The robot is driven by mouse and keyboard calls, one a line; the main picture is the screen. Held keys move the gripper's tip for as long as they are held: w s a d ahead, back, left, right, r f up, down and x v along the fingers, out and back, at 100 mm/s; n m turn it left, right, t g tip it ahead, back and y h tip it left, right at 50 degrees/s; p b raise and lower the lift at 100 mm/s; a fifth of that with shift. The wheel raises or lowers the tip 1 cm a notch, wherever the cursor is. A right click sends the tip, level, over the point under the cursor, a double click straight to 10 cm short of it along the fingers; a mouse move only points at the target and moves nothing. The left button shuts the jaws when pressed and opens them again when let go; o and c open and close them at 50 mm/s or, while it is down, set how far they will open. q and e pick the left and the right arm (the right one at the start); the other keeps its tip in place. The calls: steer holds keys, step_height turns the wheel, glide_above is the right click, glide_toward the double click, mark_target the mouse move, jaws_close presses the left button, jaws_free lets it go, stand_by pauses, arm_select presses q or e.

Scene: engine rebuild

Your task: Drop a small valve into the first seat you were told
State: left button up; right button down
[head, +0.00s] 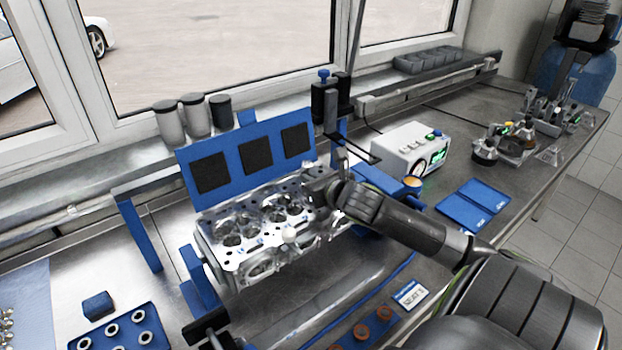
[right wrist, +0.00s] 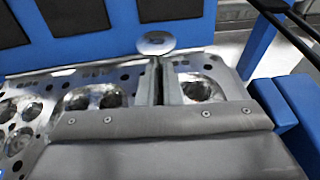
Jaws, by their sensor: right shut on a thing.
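My right gripper (head: 318,186) is over the right end of the silver cylinder head (head: 232,262). In the right wrist view my right gripper (right wrist: 160,84) has its fingers closed together on a valve (right wrist: 156,42), whose round shiny disc shows just beyond the fingertips. The stem is mostly hidden by the fingers. The cylinder head (right wrist: 75,78) lies beneath, with round chambers and seats; one chamber shows right of the fingers and others to the left. I cannot tell whether the valve touches the head. My left gripper is not in view.
A blue panel (head: 222,160) with black squares stands behind the head. A grey instrument box (head: 408,146) and blue folder (head: 474,203) lie to the right. A blue tray of rings (head: 118,330) is front left. A small sign (head: 410,294) stands in front.

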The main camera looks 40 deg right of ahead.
steer(key=shift+f+b, duration=0.4)
steer(key=shift+f, duration=0.15)
steer(key=c, duration=1.5)
jaws_free()
steer(key=shift+r, duration=0.1)
